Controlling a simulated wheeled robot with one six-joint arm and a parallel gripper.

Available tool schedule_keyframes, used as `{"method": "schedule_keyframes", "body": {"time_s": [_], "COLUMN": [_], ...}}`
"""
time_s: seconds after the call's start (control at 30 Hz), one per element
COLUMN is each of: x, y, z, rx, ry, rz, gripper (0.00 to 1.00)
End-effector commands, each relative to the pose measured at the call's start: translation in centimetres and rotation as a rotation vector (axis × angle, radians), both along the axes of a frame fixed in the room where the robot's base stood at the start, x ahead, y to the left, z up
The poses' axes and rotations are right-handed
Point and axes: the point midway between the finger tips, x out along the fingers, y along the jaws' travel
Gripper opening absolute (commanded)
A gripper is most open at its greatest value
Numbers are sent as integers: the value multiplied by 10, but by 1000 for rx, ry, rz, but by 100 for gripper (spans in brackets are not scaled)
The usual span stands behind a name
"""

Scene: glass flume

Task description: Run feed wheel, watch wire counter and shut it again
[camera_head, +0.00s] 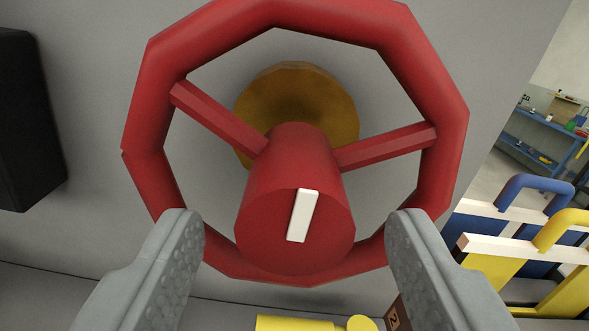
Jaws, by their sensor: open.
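The red feed wheel (447,80) fills the middle of the view, with spokes and a thick red hub (270,225). A white mark (303,215) on the hub's face stands nearly upright, its top leaning slightly right. Behind the hub is a round brass-coloured flange (290,88) on a grey wall. My gripper (295,232) is open, with one grey finger on each side of the hub and nothing held. The fingers overlap the lower rim in the picture; I cannot tell whether they touch it. No wire counter can be made out.
A black box (28,120) sticks out from the wall at left. Blue (535,184) and yellow (560,232) handles stand at right. A yellow part (295,324) and a brown tag marked 2 (396,318) lie below the wheel. Blue shelves (545,135) stand far off.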

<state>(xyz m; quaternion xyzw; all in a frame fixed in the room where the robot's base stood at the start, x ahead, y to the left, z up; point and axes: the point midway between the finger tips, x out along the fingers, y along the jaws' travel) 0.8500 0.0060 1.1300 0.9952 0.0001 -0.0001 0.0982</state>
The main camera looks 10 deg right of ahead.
Motion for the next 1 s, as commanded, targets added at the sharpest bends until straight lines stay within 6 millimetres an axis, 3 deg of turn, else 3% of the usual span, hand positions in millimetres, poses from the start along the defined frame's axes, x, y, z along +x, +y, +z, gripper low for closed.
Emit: {"method": "schedule_keyframes", "body": {"time_s": [0.2,0.53,0.57,0.83,1.0], "x": [16,19,19,18,18], "y": [0,0,0,0,0], "z": [0,0,0,0,0], "rx": [0,0,0,0,-4], "ry": [0,0,0,0,0], "rz": [0,0,0,0,0], "gripper": [57,57,56,2,0]}}
